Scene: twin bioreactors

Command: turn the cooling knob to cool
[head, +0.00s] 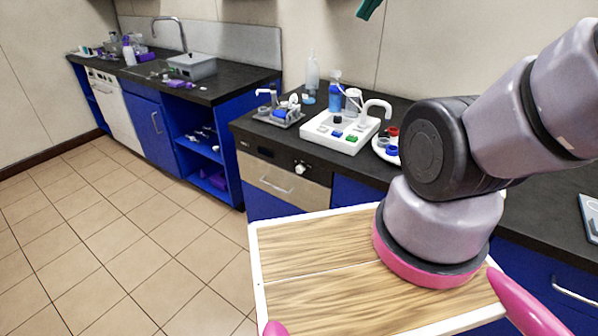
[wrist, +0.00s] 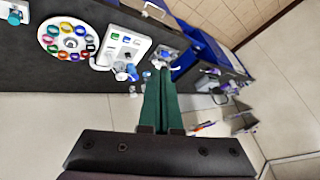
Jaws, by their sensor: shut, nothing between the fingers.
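A white unit (head: 328,131) with coloured buttons and a black round part (head: 337,119) stands on the dark counter in the head view. It also shows in the wrist view (wrist: 117,40). A small pale knob (head: 301,168) sits on the counter's front panel; I cannot tell which part is the cooling knob, and no label is readable. My gripper shows at the top edge of the head view as a green tip (head: 369,8). In the wrist view its green fingers (wrist: 160,74) are together and empty, apart from the white unit.
A round white tray (wrist: 52,48) with coloured pieces stands beside the unit. Bottles (head: 312,71) and a small grey rack (head: 279,118) stand near it. A sink counter (head: 230,90) with a tap is at the left. The tiled floor (head: 130,220) is clear.

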